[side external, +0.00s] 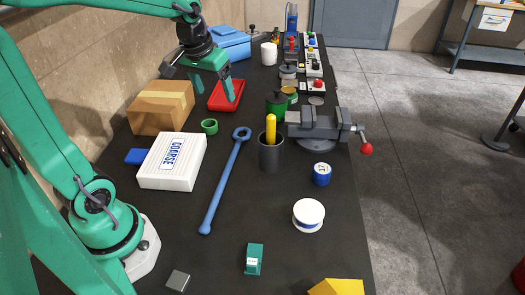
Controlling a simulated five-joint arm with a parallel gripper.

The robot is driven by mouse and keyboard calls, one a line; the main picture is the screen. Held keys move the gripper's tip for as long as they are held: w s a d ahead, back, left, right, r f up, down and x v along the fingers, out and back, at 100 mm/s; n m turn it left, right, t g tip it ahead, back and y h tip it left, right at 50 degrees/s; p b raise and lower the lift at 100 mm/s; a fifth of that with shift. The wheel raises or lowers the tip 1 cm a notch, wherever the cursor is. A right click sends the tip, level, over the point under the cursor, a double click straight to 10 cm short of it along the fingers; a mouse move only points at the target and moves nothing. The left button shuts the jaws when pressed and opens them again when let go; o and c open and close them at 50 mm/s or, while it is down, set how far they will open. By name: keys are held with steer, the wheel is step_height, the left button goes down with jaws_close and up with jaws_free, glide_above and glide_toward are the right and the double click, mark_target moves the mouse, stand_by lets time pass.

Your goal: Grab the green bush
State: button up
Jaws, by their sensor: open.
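The green bush (209,126) appears to be the small, short green ring lying on the dark bench top, between the cardboard box and the blue wrench. My gripper (214,94) is above and beyond it in the picture, pointing down, near the red tray. Its teal fingers are apart with nothing visible between them. The bush is apart from the gripper and fully in view.
A cardboard box (162,107) and a white COARSE box (172,161) stand at the left. A red tray (226,96) lies behind the bush. A blue wrench (224,182), a dark cup (271,153) and a vise (318,128) are to the right.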

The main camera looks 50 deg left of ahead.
steer(key=w+a+f+n+g, duration=0.25)
steer(key=w+a+f, duration=0.4)
steer(key=a, duration=0.35)
steer(key=n, duration=0.3)
glide_toward(209, 122)
steer(key=d, duration=0.1)
steer(key=shift+g+h, duration=0.25)
steer(key=shift+h, duration=0.15)
steer(key=shift+s+d+f, duration=0.1)
steer(key=shift+s+f, duration=0.05)
steer(key=shift+f, duration=2)
steer(key=shift+s+d+f, duration=0.1)
steer(key=shift+s+f, duration=0.05)
steer(key=shift+f, duration=2)
steer(key=c, duration=1)
steer(key=shift+c, duration=0.2)
steer(key=shift+r, duration=0.15)
